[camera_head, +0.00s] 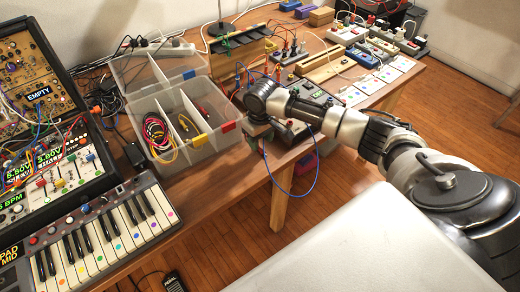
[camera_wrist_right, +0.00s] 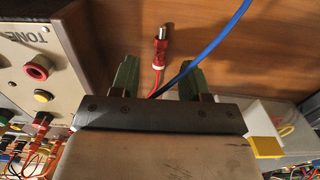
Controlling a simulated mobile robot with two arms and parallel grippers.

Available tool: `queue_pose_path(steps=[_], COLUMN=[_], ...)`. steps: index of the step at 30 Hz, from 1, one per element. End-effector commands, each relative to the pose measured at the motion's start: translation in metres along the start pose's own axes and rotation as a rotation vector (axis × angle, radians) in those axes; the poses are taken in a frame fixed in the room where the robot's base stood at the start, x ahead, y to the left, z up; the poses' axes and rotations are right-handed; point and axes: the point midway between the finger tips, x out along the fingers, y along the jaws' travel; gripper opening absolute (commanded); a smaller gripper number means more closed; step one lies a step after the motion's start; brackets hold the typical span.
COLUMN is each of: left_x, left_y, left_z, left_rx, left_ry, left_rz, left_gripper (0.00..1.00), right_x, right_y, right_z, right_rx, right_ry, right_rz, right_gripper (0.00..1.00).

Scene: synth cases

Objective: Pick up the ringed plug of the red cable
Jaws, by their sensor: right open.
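The red cable's plug (camera_wrist_right: 161,48) shows in the right wrist view, with a metal tip pointing away from the gripper and a pale ring (camera_wrist_right: 159,67) near its cable end. My right gripper (camera_wrist_right: 157,64) has its two green fingers apart, one on each side of the plug in the picture, with visible gaps. I cannot tell the height between fingers and plug. The red cable runs back under the gripper body. In the head view the right gripper (camera_head: 259,143) points down near the table's front edge, and the plug is not clearly visible there. My left gripper is not in view.
A blue cable (camera_wrist_right: 208,46) passes close to the right-hand finger and loops over the table edge (camera_head: 313,178). A grey box marked TONE (camera_wrist_right: 28,40) stands to the left in the wrist view. A clear divided bin (camera_head: 190,153) with cables is left of the gripper.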

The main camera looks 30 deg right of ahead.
Motion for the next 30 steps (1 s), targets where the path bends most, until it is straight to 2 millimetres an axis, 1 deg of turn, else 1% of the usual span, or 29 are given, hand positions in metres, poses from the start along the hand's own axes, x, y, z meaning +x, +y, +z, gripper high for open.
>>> queue_pose_path(steps=[1, 3, 6, 9, 15, 24, 30], left_x=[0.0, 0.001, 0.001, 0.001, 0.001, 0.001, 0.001], left_y=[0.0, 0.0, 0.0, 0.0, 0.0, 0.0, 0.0], left_z=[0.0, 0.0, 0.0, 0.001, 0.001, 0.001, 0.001], left_rx=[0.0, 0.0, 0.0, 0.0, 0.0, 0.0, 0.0], left_ry=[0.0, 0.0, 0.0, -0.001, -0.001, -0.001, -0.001], left_rz=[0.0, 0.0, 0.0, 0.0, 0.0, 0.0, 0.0], left_gripper=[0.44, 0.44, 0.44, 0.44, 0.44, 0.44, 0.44], right_x=[0.009, 0.02, 0.03, 0.035, 0.035, 0.035, 0.035], right_y=[0.0, -0.001, -0.001, 0.0, 0.0, 0.0, 0.0], right_z=[-0.001, -0.002, -0.002, -0.002, -0.002, -0.002, -0.002], right_rx=[0.002, 0.001, 0.0, 0.0, -0.001, 0.0, 0.0], right_ry=[-0.004, -0.003, -0.002, 0.0, 0.0, 0.0, 0.0], right_rz=[0.0, 0.001, 0.001, 0.002, 0.002, 0.001, 0.001], right_gripper=[0.46, 0.46, 0.46, 0.46, 0.46, 0.0, 0.0])
